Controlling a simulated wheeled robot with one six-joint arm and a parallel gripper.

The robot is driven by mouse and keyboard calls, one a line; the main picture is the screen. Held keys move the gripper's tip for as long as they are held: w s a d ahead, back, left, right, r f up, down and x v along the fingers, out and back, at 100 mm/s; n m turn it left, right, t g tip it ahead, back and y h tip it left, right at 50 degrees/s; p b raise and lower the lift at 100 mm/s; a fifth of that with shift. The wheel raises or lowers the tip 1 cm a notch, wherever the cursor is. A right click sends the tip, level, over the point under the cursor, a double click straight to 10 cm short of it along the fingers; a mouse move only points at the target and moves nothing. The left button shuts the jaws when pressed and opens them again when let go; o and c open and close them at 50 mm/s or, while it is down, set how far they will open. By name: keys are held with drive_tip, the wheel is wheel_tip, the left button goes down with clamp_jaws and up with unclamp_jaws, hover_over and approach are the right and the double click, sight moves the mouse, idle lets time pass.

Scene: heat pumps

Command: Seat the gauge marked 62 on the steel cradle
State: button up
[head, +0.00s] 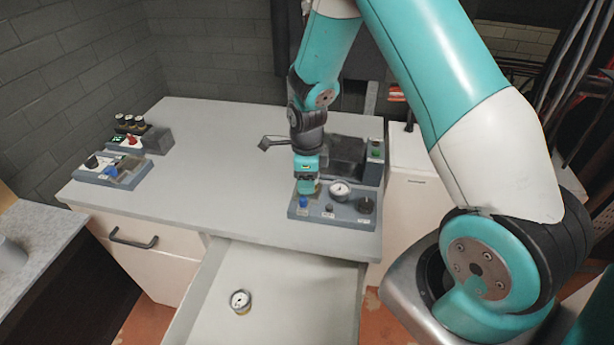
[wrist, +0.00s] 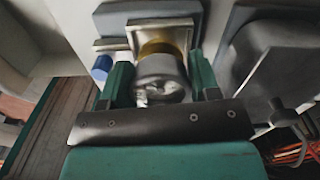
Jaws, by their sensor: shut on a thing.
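My gripper (head: 306,188) points down over the near right control panel. In the wrist view its green fingers (wrist: 158,85) are shut on a round metal body with a brass collar, which looks like a gauge (wrist: 160,78). Its dial and number cannot be read. A pale square metal piece (wrist: 183,24), perhaps the steel cradle, sits right at the brass collar; I cannot tell whether they touch. A white-faced gauge (head: 340,190) stands on the panel right of my gripper. Another gauge (head: 240,300) lies in the open drawer. Their numbers are too small to read.
The panel (head: 330,222) carries a blue knob (head: 303,202) and a black knob (head: 365,204). A dark box (head: 345,158) stands behind. More controls (head: 115,170) stand at the left. The drawer (head: 290,300) is pulled out; the middle of the worktop (head: 210,160) is clear.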

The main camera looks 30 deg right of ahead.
drive_tip(key=shift+f+b, duration=0.45)
drive_tip(key=shift+f, duration=0.3)
drive_tip(key=o, duration=1.1)
drive_tip(key=shift+o, duration=0.2)
wheel_tip(320, 180, up, 18)
drive_tip(key=b, duration=0.2)
drive_tip(key=shift+f, duration=0.25)
